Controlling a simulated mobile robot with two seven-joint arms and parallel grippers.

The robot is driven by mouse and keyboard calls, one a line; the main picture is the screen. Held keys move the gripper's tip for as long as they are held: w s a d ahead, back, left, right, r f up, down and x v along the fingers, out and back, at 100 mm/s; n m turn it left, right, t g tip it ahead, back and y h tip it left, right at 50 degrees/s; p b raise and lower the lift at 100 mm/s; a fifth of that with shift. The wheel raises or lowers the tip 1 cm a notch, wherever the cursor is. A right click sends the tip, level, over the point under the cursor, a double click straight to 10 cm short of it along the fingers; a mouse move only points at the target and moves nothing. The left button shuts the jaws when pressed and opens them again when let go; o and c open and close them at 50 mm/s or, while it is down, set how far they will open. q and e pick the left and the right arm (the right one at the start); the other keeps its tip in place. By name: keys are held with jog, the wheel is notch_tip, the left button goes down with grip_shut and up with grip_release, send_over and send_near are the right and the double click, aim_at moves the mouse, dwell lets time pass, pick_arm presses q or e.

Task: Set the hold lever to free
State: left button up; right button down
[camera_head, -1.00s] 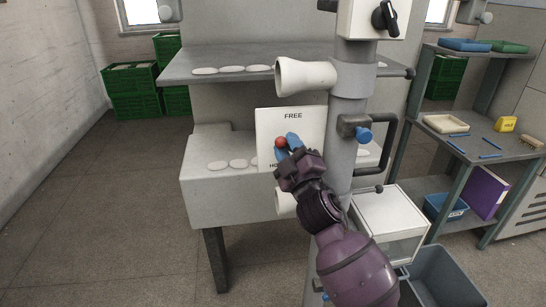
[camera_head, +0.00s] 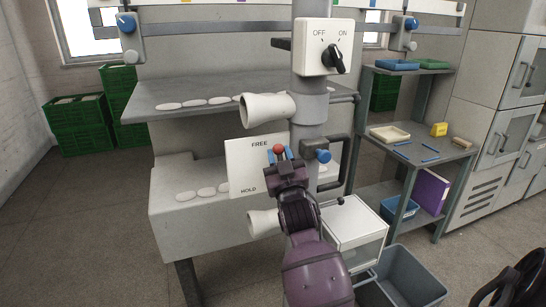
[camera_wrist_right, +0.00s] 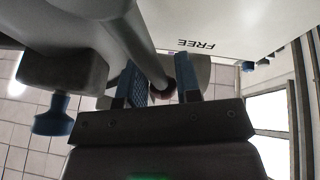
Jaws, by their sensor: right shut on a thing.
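The hold lever's red ball knob (camera_head: 278,149) shows in the head view in front of the white plate (camera_head: 243,166). The plate is marked FREE at the top and HOLD at the bottom. The knob is about level with the word FREE, just to its right. My right gripper (camera_head: 279,156) is shut on the knob, one blue finger on each side. In the right wrist view a grey lever rod (camera_wrist_right: 145,55) runs down to between the fingers, and the knob is dark and partly hidden. My left gripper is not in view.
A grey post carries a white OFF/ON switch box (camera_head: 323,47) above and a blue knob (camera_head: 323,156) right of the plate. White cones (camera_head: 266,108) stick out above and below the plate. A shelf rack (camera_head: 405,160) and grey bin (camera_head: 410,275) stand right.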

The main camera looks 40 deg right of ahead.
jog(key=shift+d+r+m, duration=0.15)
jog(key=shift+d+m, duration=0.05)
jog(key=shift+m, duration=0.2)
jog(key=c, duration=1.1)
grip_release()
jog(key=shift+c, duration=0.2)
jog(key=shift+s+f, duration=0.1)
jog(key=shift+f, duration=0.15)
